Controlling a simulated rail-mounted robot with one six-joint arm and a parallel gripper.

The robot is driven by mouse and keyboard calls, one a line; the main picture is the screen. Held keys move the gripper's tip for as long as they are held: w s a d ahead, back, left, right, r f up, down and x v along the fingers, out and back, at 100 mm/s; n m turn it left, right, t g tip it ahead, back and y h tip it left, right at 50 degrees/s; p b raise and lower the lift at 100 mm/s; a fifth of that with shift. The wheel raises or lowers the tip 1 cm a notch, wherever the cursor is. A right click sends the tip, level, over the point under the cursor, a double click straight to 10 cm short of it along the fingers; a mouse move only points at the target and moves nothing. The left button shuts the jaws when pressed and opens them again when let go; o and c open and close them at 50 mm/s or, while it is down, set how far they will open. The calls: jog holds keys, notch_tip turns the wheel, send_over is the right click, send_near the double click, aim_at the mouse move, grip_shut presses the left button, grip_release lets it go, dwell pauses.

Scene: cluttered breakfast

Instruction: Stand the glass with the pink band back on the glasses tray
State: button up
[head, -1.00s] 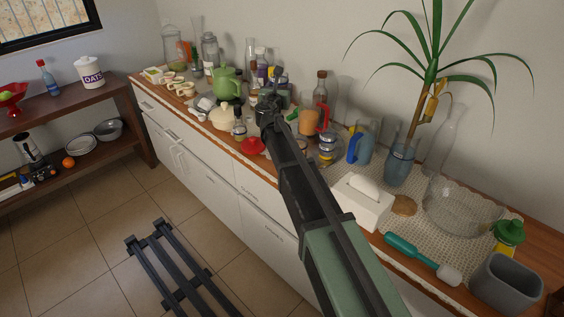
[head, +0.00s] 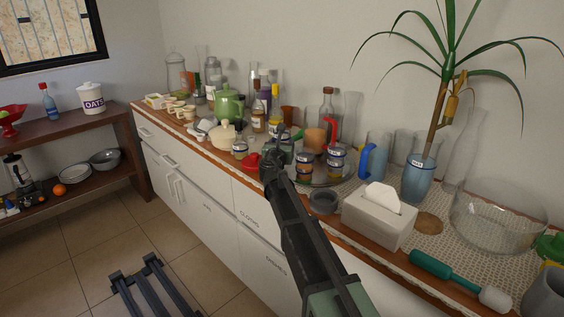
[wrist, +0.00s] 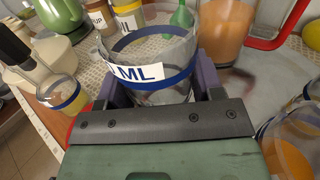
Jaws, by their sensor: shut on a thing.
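My gripper (wrist: 155,88) is shut on a clear glass (wrist: 150,52) with a blue band and a white label reading "ML". In the wrist view the glass is between the two fingers, open end up. In the head view my gripper (head: 279,152) is over the front part of the counter, and the glass is mostly hidden by it. I cannot make out a pink band on any glass. A round grey tray (head: 338,181) with jars is just right of my gripper; its surface also shows in the wrist view (wrist: 245,95). I cannot tell whether it is the glasses tray.
An orange candle (wrist: 226,28) and a red handle (wrist: 285,30) stand beyond the glass. Blue-banded jars (head: 335,163) are close on the right. A cream pot (head: 222,136) and green teapot (head: 229,104) stand left. A tissue box (head: 380,216) and grey dish (head: 323,202) are nearer.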

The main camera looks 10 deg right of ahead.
notch_tip(320, 180, down, 4)
jog(key=shift+r+b, duration=0.1)
jog(key=shift+b, duration=1)
jog(key=shift+r+p, duration=0.3)
jog(key=shift+r, duration=0.05)
jog(key=shift+f+b, duration=0.3)
jog(key=o, duration=1.2)
jog(key=shift+r, duration=0.15)
jog(key=shift+r+p, duration=0.25)
jog(key=shift+p, duration=0.15)
jog(key=v, duration=1.2)
jog(key=shift+f, duration=0.15)
